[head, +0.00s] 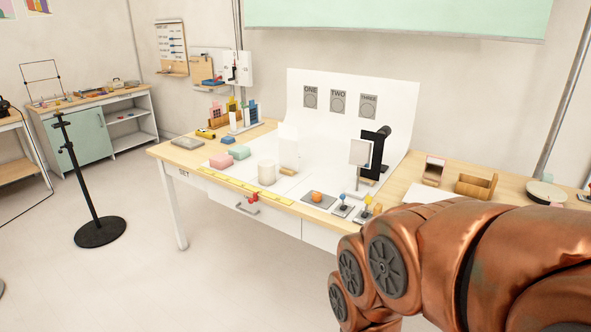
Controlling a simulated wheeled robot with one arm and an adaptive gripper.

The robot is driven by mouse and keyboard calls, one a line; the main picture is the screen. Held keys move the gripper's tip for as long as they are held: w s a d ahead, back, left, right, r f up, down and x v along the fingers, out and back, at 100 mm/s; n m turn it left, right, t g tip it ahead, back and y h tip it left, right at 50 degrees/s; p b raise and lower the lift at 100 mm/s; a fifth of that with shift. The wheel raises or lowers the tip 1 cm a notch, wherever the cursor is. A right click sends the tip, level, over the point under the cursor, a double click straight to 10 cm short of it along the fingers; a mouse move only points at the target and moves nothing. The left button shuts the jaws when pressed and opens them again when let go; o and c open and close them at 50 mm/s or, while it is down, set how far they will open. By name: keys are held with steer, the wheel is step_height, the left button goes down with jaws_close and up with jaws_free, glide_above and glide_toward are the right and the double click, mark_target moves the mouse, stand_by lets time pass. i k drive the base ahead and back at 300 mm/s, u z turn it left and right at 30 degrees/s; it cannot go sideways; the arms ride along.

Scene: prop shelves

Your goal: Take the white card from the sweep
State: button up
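The white sweep (405,110) curves up behind the table and runs forward over its top. A small white card-like panel (360,152) stands upright on a thin stand on the sweep, in front of a black upright device (378,150). A white upright block (288,148) and an off-white cylinder (266,173) stand to its left. The sweep carries cards marked ONE, TWO and THREE (339,101). My copper arm fills the lower right; my gripper is out of view.
Pink (221,160) and teal (240,152) blocks sit at the left of the table. A yellow strip (245,184) and a red-handled clamp (252,199) are along the front edge. A wooden box (476,186) stands at right. A black stand (97,215) is on open floor.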

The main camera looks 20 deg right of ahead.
mark_target(288, 135)
steer(key=z, duration=0.55)
steer(key=i, duration=1.25)
steer(key=u, duration=0.15)
